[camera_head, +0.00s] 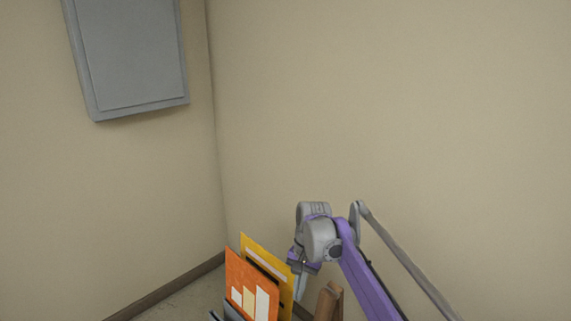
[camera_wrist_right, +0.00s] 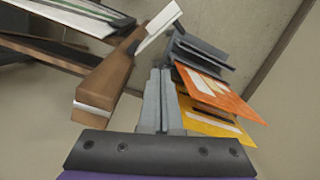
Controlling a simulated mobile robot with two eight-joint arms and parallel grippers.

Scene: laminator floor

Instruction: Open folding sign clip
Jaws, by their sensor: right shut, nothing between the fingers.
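My right gripper (camera_head: 300,287) is at the bottom of the head view, beside orange and yellow cards. In the right wrist view its two grey fingers (camera_wrist_right: 161,75) are together with nothing between them. A brown wooden piece (camera_wrist_right: 118,68) with a pale end stands on one side of the fingers. A white and dark piece (camera_wrist_right: 158,26) lies near its far end. I cannot tell for sure which part is the folding sign clip. My left gripper is not in view.
An orange card (camera_head: 252,284) with pale bars stands before a yellow card (camera_head: 266,256), close to the fingers. Brown wood (camera_head: 328,300) also shows right of the gripper. A grey wall panel (camera_head: 130,55) hangs at upper left. The wall corner is behind.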

